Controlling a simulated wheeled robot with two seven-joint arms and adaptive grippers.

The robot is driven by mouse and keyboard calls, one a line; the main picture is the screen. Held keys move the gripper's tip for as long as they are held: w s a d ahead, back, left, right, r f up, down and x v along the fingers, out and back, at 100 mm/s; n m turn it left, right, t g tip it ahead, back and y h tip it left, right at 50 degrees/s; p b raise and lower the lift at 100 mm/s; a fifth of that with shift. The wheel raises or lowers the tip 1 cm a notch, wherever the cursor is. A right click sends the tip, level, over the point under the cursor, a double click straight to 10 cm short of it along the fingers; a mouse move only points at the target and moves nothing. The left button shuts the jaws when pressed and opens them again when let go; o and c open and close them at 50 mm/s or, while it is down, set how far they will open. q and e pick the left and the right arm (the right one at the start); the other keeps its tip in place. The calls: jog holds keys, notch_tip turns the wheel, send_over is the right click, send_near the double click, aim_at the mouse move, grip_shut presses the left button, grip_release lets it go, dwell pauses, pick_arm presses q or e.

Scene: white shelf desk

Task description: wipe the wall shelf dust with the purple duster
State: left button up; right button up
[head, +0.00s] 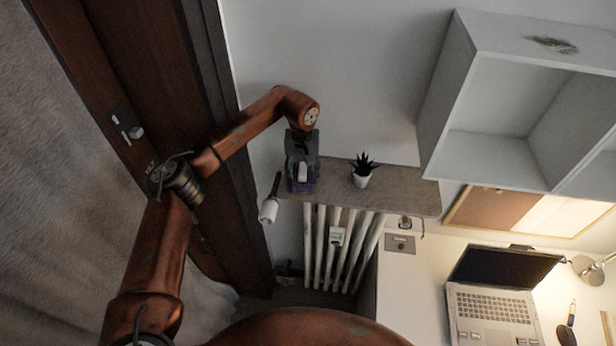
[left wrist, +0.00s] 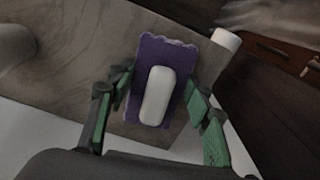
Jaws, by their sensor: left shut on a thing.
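The purple duster (head: 302,187), a purple pad with a white handle, is at the left end of the wooden shelf above the radiator. It shows closer in the left wrist view (left wrist: 178,52). My left gripper (head: 302,160) points down at it and is shut on it, one green-padded finger on each side in the left wrist view (left wrist: 158,100). Whether the pad touches the shelf is hard to tell. A dark dust patch (head: 553,44) lies on top of the white wall shelf (head: 485,35) at the upper right. My right gripper is not in view.
A small potted plant (head: 362,172) stands on the wooden shelf (head: 405,192), right of the duster. A white cylinder (head: 268,211) is by the shelf's left end. A laptop (head: 495,300) and a lamp (head: 588,268) are on the desk. A dark door (head: 125,80) is at left.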

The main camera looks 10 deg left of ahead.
aim_at(324, 186)
pick_arm(q)
jog(key=shift+w+d, duration=0.1)
jog(key=shift+d, duration=1.7)
jog(key=shift+d+b, duration=0.6)
jog(key=shift+d, duration=1.15)
jog(key=shift+a, duration=3.6)
jog(key=shift+r+p, duration=1.45)
jog(key=shift+r, duration=1.55)
